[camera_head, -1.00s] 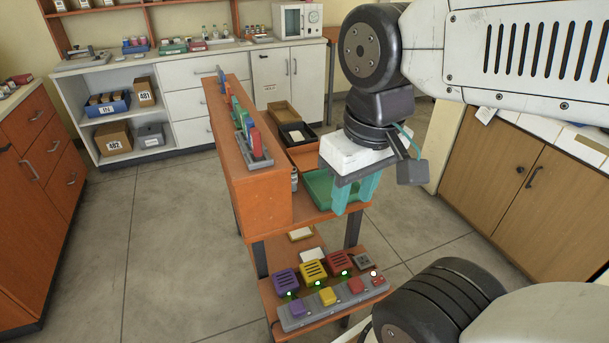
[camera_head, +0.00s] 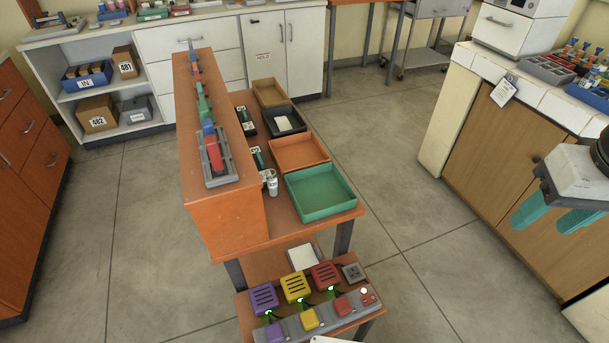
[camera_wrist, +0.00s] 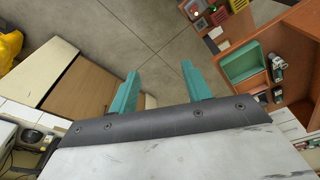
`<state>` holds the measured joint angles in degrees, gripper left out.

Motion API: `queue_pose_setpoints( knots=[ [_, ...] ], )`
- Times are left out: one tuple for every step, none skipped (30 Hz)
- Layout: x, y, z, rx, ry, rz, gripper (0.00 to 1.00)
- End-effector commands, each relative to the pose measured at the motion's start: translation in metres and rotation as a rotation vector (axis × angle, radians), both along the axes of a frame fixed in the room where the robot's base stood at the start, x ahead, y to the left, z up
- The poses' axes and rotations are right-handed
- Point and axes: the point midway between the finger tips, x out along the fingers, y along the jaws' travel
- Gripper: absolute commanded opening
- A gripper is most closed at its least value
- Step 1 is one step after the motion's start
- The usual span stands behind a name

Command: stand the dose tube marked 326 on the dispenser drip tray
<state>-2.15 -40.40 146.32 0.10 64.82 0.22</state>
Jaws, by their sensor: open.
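My gripper (camera_head: 545,222) is at the right edge of the head view, with teal fingers apart and nothing between them. In the wrist view my gripper (camera_wrist: 159,72) is over bare floor. A small white-capped tube (camera_head: 272,184) stands on the orange bench beside the green tray; its marking is too small to read. A dark item with a pale label (camera_head: 258,160) is just behind it. I cannot make out the number 326 anywhere. A unit with purple, yellow and red blocks (camera_head: 295,287) and a grey front strip (camera_head: 327,318) is on the low shelf; I cannot tell whether it is the dispenser.
The orange bench holds a green tray (camera_head: 320,193), an orange tray (camera_head: 298,153), a black tray (camera_head: 285,120) and a brown tray (camera_head: 270,92). A raised orange ledge (camera_head: 225,215) bounds its left. Wooden cabinets (camera_head: 500,150) stand at right. Floor between is clear.

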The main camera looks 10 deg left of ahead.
Motion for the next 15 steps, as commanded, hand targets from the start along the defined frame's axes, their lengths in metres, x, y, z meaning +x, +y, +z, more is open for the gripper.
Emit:
queue_pose_setpoints(
  knots=[
    [0.018, 0.009, -0.006, 0.005, -0.021, 0.031, 0.49],
    [0.030, 0.015, -0.010, 0.009, -0.041, 0.050, 0.49],
    [0.049, 0.025, -0.016, 0.016, -0.075, 0.077, 0.49],
    [0.063, 0.034, -0.022, 0.022, -0.102, 0.099, 0.49],
    [0.078, 0.044, -0.028, 0.029, -0.129, 0.122, 0.49],
    [0.097, 0.058, -0.036, 0.038, -0.170, 0.153, 0.49],
    [0.112, 0.070, -0.042, 0.047, -0.201, 0.175, 0.49],
    [0.125, 0.082, -0.048, 0.055, -0.234, 0.198, 0.49],
    [0.142, 0.099, -0.057, 0.068, -0.274, 0.226, 0.49],
    [0.153, 0.112, -0.064, 0.078, -0.305, 0.247, 0.49],
    [0.164, 0.125, -0.072, 0.089, -0.336, 0.266, 0.49],
    [0.176, 0.144, -0.082, 0.103, -0.376, 0.293, 0.49],
    [0.185, 0.158, -0.089, 0.114, -0.407, 0.312, 0.49],
    [0.192, 0.173, -0.097, 0.125, -0.437, 0.332, 0.49],
    [0.201, 0.192, -0.107, 0.142, -0.478, 0.357, 0.49]
  ],
)
